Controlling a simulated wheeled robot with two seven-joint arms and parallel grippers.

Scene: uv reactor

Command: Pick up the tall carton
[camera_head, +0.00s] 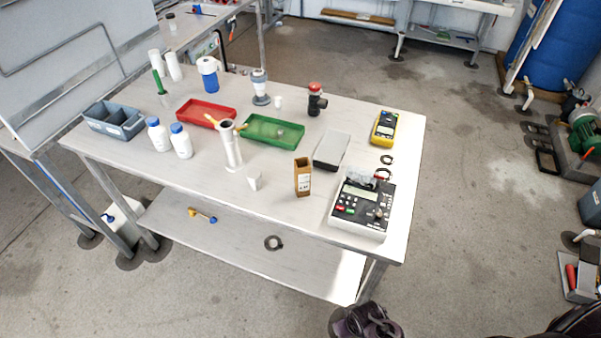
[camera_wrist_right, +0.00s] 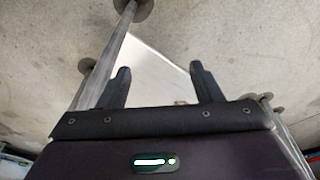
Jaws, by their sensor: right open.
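The tall carton (camera_head: 303,177) is a brown upright box near the front edge of the white table. It stands between a small white cup and a grey-and-white control unit. My right gripper (camera_wrist_right: 160,82) shows in the right wrist view, with its two dark fingers apart and nothing between them. That view shows floor and table legs beyond the fingers, and the carton is not in it. In the head view a dark part of my arm shows at the bottom edge, away from the carton. My left gripper is not in view.
The control unit (camera_head: 362,205) stands close right of the carton, and the small cup (camera_head: 254,181) stands to its left. A grey-white box (camera_head: 332,149) lies behind it. A white cylinder stand (camera_head: 230,148), green tray (camera_head: 273,131) and red tray (camera_head: 206,113) are farther left. The table front (camera_head: 225,190) has bare room.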

